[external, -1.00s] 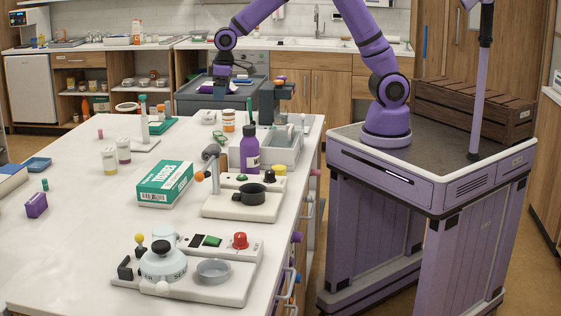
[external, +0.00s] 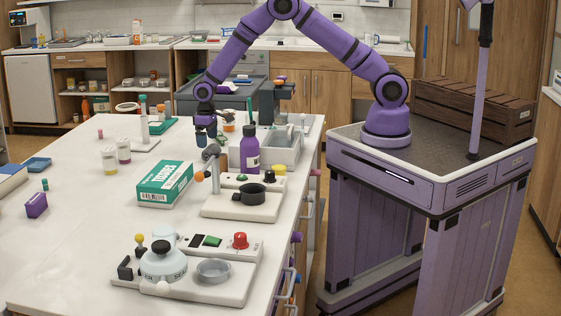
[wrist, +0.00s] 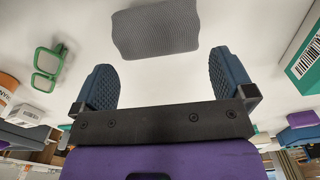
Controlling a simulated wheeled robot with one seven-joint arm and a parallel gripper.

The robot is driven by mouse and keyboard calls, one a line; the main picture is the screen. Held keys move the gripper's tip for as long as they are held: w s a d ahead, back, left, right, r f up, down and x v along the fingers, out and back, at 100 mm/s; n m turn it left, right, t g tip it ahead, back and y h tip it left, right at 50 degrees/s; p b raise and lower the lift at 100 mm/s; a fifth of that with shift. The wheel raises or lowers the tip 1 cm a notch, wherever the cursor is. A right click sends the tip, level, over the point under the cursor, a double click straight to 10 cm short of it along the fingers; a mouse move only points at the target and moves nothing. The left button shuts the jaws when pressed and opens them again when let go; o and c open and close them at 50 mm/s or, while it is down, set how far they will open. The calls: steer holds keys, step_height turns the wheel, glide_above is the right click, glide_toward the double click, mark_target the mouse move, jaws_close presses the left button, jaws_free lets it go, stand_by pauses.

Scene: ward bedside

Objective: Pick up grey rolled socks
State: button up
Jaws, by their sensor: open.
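The grey rolled socks (wrist: 155,28) show in the wrist view as a ribbed grey bundle on the white counter, at the top centre, ahead of the fingertips. My gripper (wrist: 162,64) is open, with its two dark blue textured fingers spread and nothing between them. The socks lie beyond the fingers, apart from them. In the external view my gripper (external: 206,138) points down over the counter, behind the grey-topped stand. I cannot clearly make out the socks there.
A green and white carton (external: 165,183) lies left of the stand (external: 243,202). A purple bottle (external: 249,150) and a clear bin (external: 280,148) stand to the right of my gripper. Green glasses (wrist: 48,68) lie left in the wrist view.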

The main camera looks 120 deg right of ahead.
mark_target(210, 145)
steer(key=shift+s+a+f, duration=0.1)
steer(key=shift+f, duration=0.9)
steer(key=shift+s+a+f, duration=0.1)
steer(key=shift+s+f, duration=0.05)
steer(key=shift+f, duration=0.9)
steer(key=shift+s+a+f, duration=0.1)
steer(key=shift+f, duration=0.9)
steer(key=shift+c, duration=0.5)
steer(key=c, duration=0.5)
